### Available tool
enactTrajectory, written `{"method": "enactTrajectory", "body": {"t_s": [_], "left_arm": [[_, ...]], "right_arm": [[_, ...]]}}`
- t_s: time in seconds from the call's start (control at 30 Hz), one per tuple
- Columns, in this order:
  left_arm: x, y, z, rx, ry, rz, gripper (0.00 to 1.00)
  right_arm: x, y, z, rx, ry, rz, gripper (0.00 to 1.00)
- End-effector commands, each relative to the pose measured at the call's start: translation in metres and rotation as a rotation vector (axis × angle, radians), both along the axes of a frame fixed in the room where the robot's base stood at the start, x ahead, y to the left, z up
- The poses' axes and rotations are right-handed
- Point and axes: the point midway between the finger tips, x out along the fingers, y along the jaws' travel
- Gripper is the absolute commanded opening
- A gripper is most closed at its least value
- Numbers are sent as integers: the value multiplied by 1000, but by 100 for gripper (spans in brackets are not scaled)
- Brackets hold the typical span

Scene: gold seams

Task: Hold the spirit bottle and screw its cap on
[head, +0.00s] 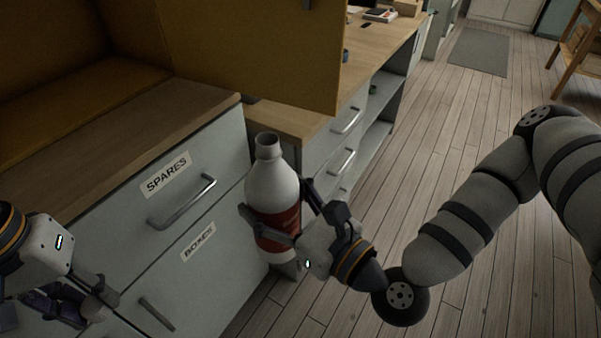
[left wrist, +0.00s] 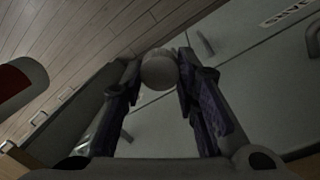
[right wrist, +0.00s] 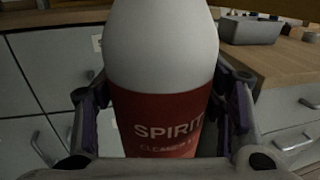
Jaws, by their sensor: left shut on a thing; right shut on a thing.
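The white spirit bottle (head: 272,185) with a red label stands upright in my right gripper (head: 283,222), held in front of the cabinet drawers. Its neck is bare and its mouth is open. In the right wrist view the bottle (right wrist: 163,48) fills the middle, its label reading SPIRIT, with a finger on each side. My left gripper (head: 92,302) is at the lower left, well apart from the bottle and lower than its mouth. In the left wrist view it is shut on a small pale round cap (left wrist: 159,70) at its fingertips.
The drawer cabinet (head: 215,258), labelled SPARES and BOXES, has protruding handles beside the bottle and left gripper. A yellow-brown panel (head: 255,50) rises behind the bottle. A wooden counter (head: 375,65) runs away behind. The plank floor (head: 470,130) to the right is open.

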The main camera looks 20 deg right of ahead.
Motion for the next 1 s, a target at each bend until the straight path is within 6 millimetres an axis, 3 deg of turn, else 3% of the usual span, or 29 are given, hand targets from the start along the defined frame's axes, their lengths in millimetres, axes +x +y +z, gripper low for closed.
{"method": "enactTrajectory", "body": {"t_s": [0.1,0.3,0.7,0.87,1.0], "left_arm": [[0,0,1,0,-1,0,20],[0,0,1,0,-1,0,20],[2,-1,2,0,-2,-2,20],[27,-16,19,10,-11,-31,20],[58,-47,52,28,-18,-79,20]], "right_arm": [[-2,24,0,1,-11,127,3],[-6,46,-3,1,-7,252,3],[-7,49,-6,-1,-1,269,3],[-7,49,-5,1,-4,268,3],[-6,49,-5,1,-5,268,3]]}}
